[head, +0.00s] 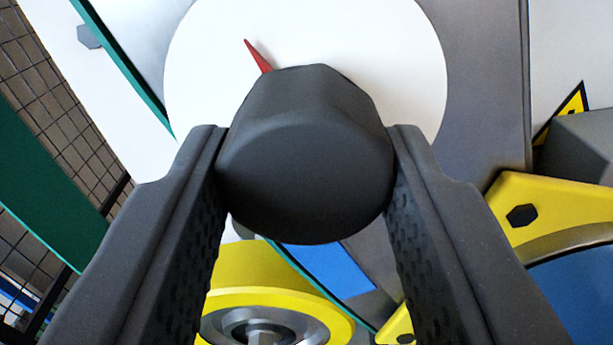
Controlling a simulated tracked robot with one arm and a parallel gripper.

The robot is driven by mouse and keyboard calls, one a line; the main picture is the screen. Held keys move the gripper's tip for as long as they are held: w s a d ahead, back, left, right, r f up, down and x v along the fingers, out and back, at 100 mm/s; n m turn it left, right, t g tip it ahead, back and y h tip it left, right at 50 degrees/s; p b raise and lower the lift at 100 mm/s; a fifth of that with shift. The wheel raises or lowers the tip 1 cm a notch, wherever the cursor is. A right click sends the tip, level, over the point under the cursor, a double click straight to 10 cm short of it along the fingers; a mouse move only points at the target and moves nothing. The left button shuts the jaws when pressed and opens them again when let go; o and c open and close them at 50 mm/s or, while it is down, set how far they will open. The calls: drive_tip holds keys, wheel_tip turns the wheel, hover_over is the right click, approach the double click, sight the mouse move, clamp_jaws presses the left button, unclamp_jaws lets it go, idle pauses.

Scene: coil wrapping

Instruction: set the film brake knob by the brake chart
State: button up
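The film brake knob (305,160) is a dark, faceted knob in the middle of the head view. It stands in front of a plain white round dial (400,60). A red pointer (257,55) sticks out from behind the knob toward the upper left. No marks show on the visible part of the dial. My gripper (306,165) has one finger on each side of the knob, and both fingertips appear to touch its sides. The brake chart cannot be made out in this view.
A grey panel (490,80) lies behind the dial. A yellow bracket (565,210) is at the right, below a grey box (585,145) and a warning sign (573,103). A yellow-rimmed roller (255,300) is below. Mesh fencing (55,90) is at the left.

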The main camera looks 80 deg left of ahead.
drive_tip(key=shift+m, duration=0.5)
drive_tip(key=m, duration=0.3)
drive_tip(key=shift+r+m, duration=0.1)
drive_tip(key=shift+m, duration=0.2)
drive_tip(key=shift+d+m+p, duration=0.1)
drive_tip(key=shift+m+p, duration=0.7)
drive_tip(key=shift+m, duration=1.3)
drive_tip(key=o, duration=1)
drive_tip(key=shift+w, duration=0.1)
